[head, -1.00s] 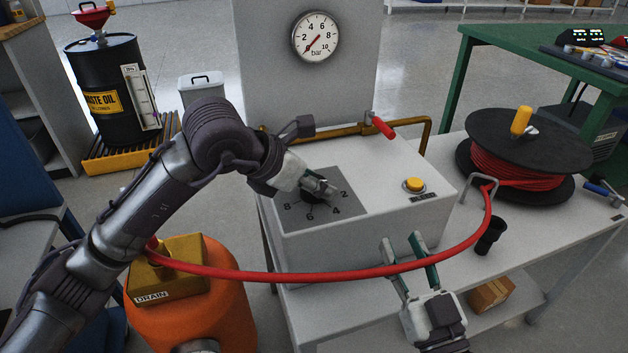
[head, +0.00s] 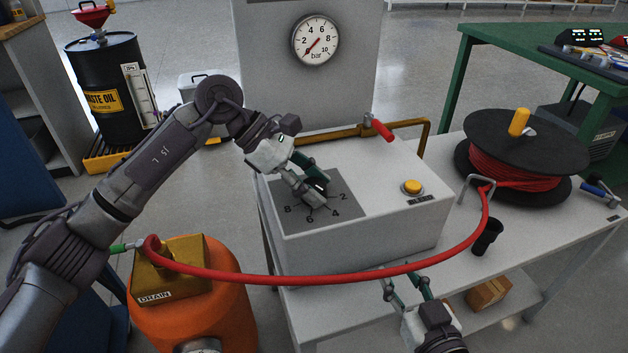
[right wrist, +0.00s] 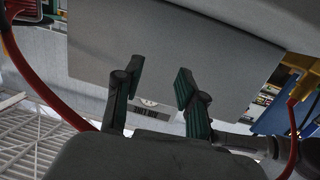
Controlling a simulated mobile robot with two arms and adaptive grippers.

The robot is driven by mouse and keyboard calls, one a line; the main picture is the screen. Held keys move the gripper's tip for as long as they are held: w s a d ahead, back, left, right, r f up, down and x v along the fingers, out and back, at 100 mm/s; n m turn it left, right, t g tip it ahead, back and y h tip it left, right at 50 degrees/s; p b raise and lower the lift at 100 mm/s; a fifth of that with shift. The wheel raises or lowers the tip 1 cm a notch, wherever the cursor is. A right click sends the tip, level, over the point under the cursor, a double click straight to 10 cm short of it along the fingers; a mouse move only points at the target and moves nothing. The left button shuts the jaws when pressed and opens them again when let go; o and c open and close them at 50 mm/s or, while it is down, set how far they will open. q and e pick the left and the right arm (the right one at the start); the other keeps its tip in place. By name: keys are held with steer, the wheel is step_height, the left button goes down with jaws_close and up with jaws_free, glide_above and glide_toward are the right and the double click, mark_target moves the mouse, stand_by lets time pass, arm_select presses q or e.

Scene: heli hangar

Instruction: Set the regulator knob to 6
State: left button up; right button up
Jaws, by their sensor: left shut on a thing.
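The regulator box (head: 390,215) is light grey, with a grey dial plate (head: 345,212) on top marked 2, 4, 6 and 8. My left gripper (head: 316,190) is shut on the dark regulator knob (head: 319,184) at the plate's middle. The fingers cover most of the knob, so I cannot read its setting. The bar gauge (head: 315,40) on the panel behind has its red needle pointing low left, below 2. My right gripper (head: 407,284) is open and empty in front of the box; its spread fingers also show in the right wrist view (right wrist: 155,92).
A red hose (head: 330,279) sags across the front of the box, close to my right gripper, from the orange drain drum (head: 190,322) to the reel (head: 522,150). A yellow button (head: 411,187), a red-handled valve (head: 381,129) and a black cup (head: 487,237) stand nearby.

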arm_select(q)
steer(key=shift+r+m+g, duration=0.1)
steer(key=shift+m+g, duration=0.6)
steer(key=shift+m, duration=0.2)
arm_select(e)
steer(key=shift+s+d+f+g, duration=0.15)
steer(key=shift+f+g, duration=0.25)
steer(key=shift+f, duration=0.1)
arm_select(q)
steer(key=shift+w+m+g+y, duration=0.1)
steer(key=shift+m+g+y, duration=0.4)
steer(key=shift+m, duration=0.4)
arm_select(e)
steer(key=shift+s+f, duration=0.1)
steer(key=shift+f, duration=0.2)
arm_select(q)
steer(key=shift+m+g+y, duration=0.4)
steer(key=shift+m+g, duration=0.5)
steer(key=shift+m, duration=0.3)
steer(key=shift+m+g+y, duration=0.6)
steer(key=shift+m, duration=0.5)
arm_select(e)
steer(key=shift+r, duration=0.25)
arm_select(q)
steer(key=o, duration=1.1)
steer(key=shift+o, duration=0.2)
